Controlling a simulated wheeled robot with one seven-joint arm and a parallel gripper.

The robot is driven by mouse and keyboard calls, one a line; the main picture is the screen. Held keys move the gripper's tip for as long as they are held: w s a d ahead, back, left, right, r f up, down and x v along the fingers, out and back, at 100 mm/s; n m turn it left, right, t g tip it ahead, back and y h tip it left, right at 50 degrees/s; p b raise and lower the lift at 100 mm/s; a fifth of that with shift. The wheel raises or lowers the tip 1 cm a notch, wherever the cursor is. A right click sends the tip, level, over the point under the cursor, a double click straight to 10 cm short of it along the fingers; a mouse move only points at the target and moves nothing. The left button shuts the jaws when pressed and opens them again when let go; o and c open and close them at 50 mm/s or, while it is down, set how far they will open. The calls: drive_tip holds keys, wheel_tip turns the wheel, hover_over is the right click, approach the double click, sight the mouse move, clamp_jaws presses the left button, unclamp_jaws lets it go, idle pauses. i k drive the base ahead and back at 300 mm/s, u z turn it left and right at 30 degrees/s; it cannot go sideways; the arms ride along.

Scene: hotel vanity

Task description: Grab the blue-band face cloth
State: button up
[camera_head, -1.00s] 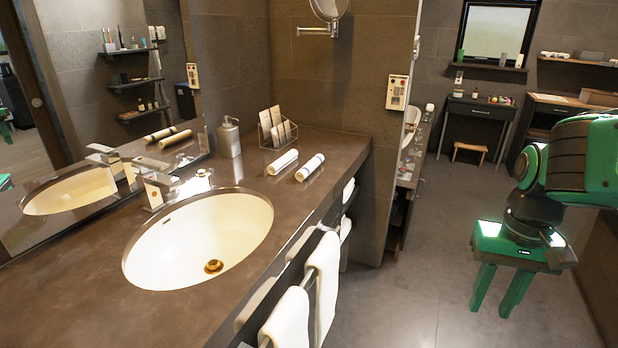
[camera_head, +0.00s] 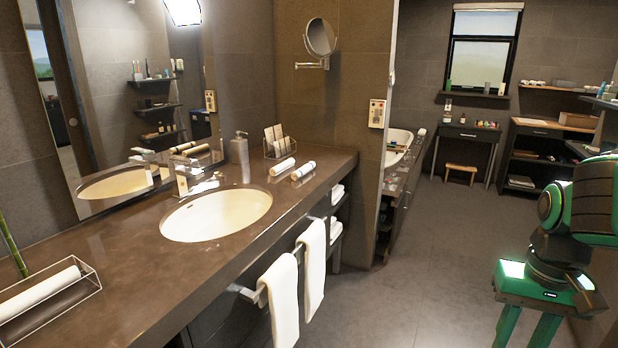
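Two small white rolled cloths lie side by side on the dark counter right of the sink. The right roll (camera_head: 303,170) shows a darker, bluish-grey band; the left roll (camera_head: 283,166) looks plain white at this distance. Band colours are too small to tell surely. My gripper (camera_head: 526,328) hangs pointing down at the lower right, over the floor and well away from the counter. Its two green fingers are apart with nothing seen between them; their tips are cut off by the frame's bottom edge.
The dark counter (camera_head: 120,250) holds a sink (camera_head: 216,215), faucet, soap dispenser (camera_head: 241,157) and card rack (camera_head: 277,142). Another white roll (camera_head: 40,292) lies in a wire tray at the left. Towels (camera_head: 284,300) hang on a front rail. The floor (camera_head: 420,270) between is clear.

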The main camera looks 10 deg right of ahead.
sight(299, 173)
drive_tip(key=z, duration=0.45)
drive_tip(key=i, duration=0.9)
drive_tip(key=z, duration=0.65)
drive_tip(key=i, duration=1.2)
drive_tip(key=u, duration=0.25)
drive_tip(key=i, duration=1.1)
drive_tip(key=u, duration=1.1)
drive_tip(key=i, duration=0.55)
drive_tip(key=u, duration=0.3)
